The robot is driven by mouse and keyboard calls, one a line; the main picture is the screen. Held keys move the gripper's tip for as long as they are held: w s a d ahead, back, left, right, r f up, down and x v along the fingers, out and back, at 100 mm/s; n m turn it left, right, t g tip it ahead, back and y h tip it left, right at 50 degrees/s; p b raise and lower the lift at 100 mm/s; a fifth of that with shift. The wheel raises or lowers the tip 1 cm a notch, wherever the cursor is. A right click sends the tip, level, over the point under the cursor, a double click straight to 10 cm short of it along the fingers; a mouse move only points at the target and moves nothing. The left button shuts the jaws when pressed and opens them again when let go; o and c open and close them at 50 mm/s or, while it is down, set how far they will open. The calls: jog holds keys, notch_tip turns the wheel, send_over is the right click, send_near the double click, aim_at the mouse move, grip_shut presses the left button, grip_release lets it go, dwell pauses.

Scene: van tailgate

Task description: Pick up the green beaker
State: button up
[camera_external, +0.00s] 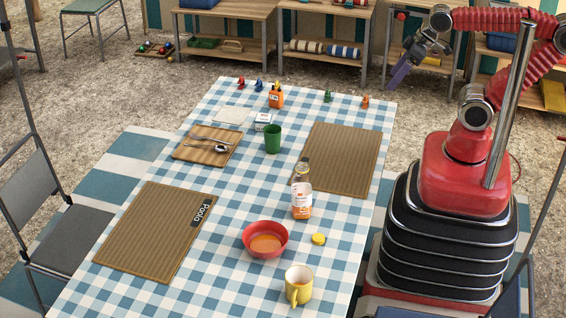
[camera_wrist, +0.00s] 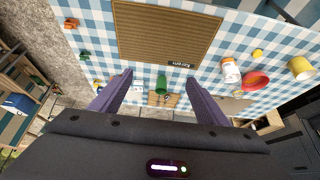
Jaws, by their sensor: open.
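The green beaker (camera_external: 273,139) stands upright on the blue and white checked tablecloth, near the middle of the far half of the table. In the wrist view the beaker (camera_wrist: 161,84) shows between and beyond my two purple fingers. My gripper (camera_external: 399,74) is raised in the air to the right of the table, well away from the beaker. In the wrist view my gripper (camera_wrist: 158,82) is open, with nothing between its fingers. Nothing hides the beaker.
A cutting board with spoons (camera_external: 205,150) lies left of the beaker, and a small white box (camera_external: 263,121) stands close behind it. A bottle (camera_external: 301,195), red bowl (camera_external: 265,240), yellow mug (camera_external: 299,285) and yellow lid (camera_external: 318,239) are nearer. Brown placemats (camera_external: 342,160) lie either side.

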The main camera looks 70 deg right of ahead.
jog(key=m+t, duration=0.2)
jog(key=t, duration=0.3)
send_over(280, 136)
jog(key=s+a, duration=0.2)
jog(key=s, duration=0.6)
notch_tip(280, 136, down, 16)
jog(key=f+t, duration=0.1)
jog(key=f, duration=0.2)
jog(key=w+d+f+t+h, duration=0.1)
jog(key=f, duration=0.3)
jog(key=w+f+h, duration=0.1)
jog(key=f, duration=0.2)
jog(key=shift+d+f+t, duration=0.2)
jog(key=shift+f+t, duration=0.15)
jog(key=shift+t, duration=0.05)
jog(key=shift+w, duration=0.1)
jog(key=shift+x, duration=4.25)
